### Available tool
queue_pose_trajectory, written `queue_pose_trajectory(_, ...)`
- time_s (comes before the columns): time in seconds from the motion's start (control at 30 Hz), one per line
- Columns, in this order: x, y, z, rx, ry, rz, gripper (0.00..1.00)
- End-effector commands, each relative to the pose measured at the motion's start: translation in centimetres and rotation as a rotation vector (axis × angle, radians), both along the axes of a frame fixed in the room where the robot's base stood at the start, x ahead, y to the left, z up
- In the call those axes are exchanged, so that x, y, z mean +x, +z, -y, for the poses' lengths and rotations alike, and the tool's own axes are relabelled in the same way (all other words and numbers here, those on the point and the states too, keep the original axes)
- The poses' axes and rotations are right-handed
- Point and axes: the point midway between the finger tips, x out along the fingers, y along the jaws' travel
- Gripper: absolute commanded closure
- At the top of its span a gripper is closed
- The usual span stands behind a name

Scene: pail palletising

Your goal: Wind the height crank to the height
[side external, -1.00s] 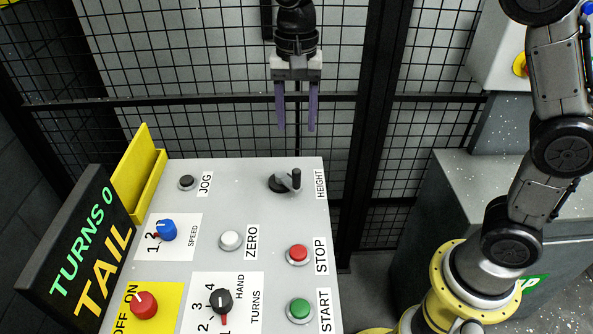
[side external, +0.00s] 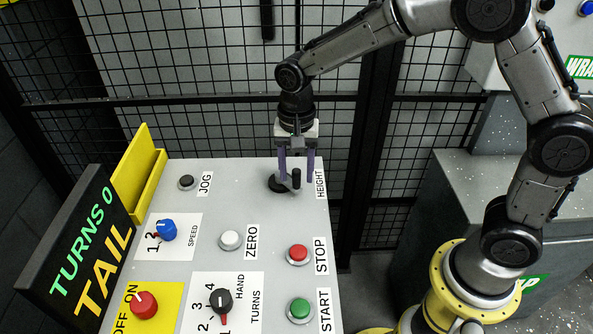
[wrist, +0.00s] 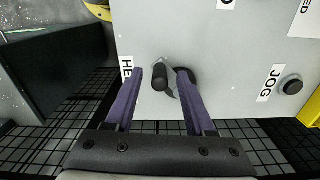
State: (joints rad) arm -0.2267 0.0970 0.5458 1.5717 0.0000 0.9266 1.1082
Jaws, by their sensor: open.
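The height crank (side external: 278,184) is a dark round hub with a grey arm and an upright black handle (side external: 296,178), at the far right corner of the grey panel (side external: 265,205), beside the HEIGHT label (side external: 320,184). My gripper (side external: 296,178) points down at the crank with its purple fingers open. In the wrist view the crank's black handle (wrist: 160,77) lies between the two fingers of my gripper (wrist: 160,72), with a gap on both sides. The hub (wrist: 187,75) is partly hidden behind the right finger.
The panel also carries the JOG button (side external: 187,182), ZERO button (side external: 230,240), red STOP button (side external: 298,253), green START button (side external: 299,309) and several knobs. A yellow holder (side external: 140,180) and a display (side external: 80,255) reading TURNS 0, TAIL stand at left. Mesh fencing (side external: 215,125) is behind.

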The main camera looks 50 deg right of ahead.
Motion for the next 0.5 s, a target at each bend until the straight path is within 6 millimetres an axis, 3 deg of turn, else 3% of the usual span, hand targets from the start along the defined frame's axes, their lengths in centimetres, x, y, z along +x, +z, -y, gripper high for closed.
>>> queue_pose_trajectory(0.33,-0.02,-0.40,0.00,0.000,0.000,0.000,0.46)
queue_pose_trajectory(0.5,-0.02,-0.38,0.00,0.000,0.000,0.000,0.76)
